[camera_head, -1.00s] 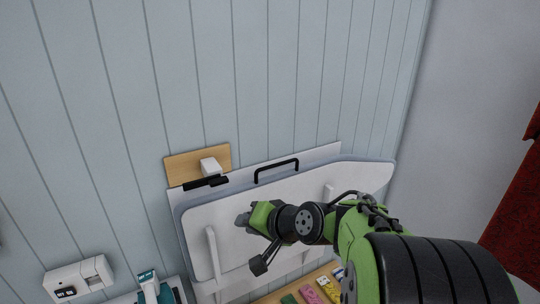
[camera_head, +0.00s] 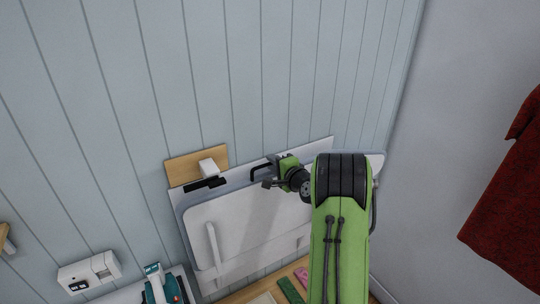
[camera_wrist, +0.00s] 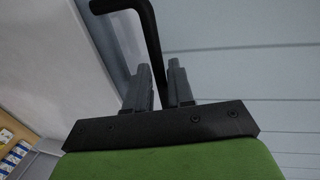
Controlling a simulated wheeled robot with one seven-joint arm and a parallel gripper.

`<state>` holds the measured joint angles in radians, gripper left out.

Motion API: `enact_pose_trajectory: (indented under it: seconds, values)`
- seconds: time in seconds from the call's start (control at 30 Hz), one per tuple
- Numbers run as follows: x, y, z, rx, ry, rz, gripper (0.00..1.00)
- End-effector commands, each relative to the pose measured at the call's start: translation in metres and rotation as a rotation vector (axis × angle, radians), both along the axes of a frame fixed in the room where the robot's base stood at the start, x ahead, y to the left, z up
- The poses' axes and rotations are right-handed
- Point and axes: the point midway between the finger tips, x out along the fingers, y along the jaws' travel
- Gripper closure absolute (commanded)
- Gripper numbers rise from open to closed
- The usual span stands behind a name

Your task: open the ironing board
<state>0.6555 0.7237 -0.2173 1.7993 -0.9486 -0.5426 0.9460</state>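The ironing board (camera_head: 230,218) is a white folded panel with a grey edge, upright against the wall in the head view. A black bar handle (camera_head: 260,171) sits at its top edge; the wrist view also shows the handle (camera_wrist: 150,35). My gripper (camera_head: 272,175) is at the right end of the handle. In the wrist view, the handle's bar runs down between the two grey fingers of my gripper (camera_wrist: 158,78). The gap between them is narrow, and whether they clamp the bar is unclear. My arm covers the board's right part.
Below are a teal and white item (camera_head: 154,284), a white wall box (camera_head: 90,272) and a wooden shelf (camera_head: 258,291). A red cloth (camera_head: 515,220) hangs at right.

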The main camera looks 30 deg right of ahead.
Motion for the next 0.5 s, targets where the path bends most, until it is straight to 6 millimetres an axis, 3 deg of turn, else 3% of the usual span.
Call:
enact_pose_trajectory:
  seconds: [0.17,0.43,0.5]
  values:
    - [0.022,-0.001,-0.003,0.001,0.002,0.002,0.78]
    - [0.025,-0.001,-0.005,0.0,0.001,0.001,0.78]
    - [0.025,-0.001,-0.005,0.0,0.001,0.001,0.87]
